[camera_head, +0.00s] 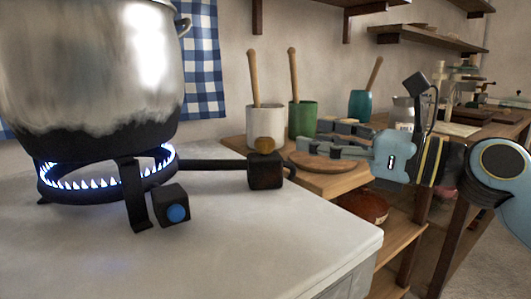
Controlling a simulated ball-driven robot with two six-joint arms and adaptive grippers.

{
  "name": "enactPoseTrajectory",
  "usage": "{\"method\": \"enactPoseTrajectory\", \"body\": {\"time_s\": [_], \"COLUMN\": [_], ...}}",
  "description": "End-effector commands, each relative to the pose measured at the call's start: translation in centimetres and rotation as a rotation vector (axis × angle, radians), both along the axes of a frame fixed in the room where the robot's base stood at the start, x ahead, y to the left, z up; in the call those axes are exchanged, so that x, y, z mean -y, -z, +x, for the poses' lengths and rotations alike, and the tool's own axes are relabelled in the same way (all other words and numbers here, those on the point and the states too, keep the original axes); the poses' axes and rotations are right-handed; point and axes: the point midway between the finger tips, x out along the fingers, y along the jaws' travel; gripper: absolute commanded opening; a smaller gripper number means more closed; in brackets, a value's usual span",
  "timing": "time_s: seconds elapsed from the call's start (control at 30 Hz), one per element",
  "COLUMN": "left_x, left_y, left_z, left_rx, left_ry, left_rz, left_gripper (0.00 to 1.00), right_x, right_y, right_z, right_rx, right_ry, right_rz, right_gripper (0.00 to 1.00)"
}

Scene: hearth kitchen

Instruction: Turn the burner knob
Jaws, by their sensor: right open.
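A round brass knob (264,144) sits on top of a black valve block (265,172). A black pipe joins this block to the burner (75,190), which burns with a ring of blue flames. A second black block on the burner's near side carries a blue round button (177,213). My right gripper (302,151) comes in from the right, with its fingers pointing left toward the brass knob. It is open, with nothing seen between its fingers, and appears apart from the knob. My left gripper is not in view.
A large steel pot (90,70) with a sooty bottom stands over the flames. The white counter (270,240) is clear in front. Behind my right gripper are a round wooden board (318,163) and cups holding wooden utensils, including a white one (265,122) and a green one (303,118).

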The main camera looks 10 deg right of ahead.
Motion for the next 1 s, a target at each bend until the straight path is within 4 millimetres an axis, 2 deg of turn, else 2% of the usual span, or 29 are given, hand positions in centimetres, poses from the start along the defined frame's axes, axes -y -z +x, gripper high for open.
{"method": "enactPoseTrajectory", "body": {"time_s": [0.03, 0.17, 0.53, 0.7, 1.0], "left_x": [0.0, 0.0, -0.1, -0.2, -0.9], "left_y": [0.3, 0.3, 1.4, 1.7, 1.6], "left_z": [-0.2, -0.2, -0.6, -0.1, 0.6], "left_rx": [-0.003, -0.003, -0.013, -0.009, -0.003], "left_ry": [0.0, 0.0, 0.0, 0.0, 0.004], "left_rz": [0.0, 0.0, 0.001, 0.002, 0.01], "left_gripper": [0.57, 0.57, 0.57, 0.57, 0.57], "right_x": [0.0, -0.4, -4.8, -6.4, -7.1], "right_y": [1.3, 1.6, 1.6, 1.6, 1.5], "right_z": [-0.2, 0.2, 5.2, 7.0, 7.7], "right_rx": [-0.021, -0.029, -0.029, -0.03, -0.031], "right_ry": [0.001, 0.001, 0.0, 0.0, -0.001], "right_rz": [-0.001, 0.002, 0.005, 0.003, -0.001], "right_gripper": [0.57, 0.57, 0.57, 0.57, 0.57]}}
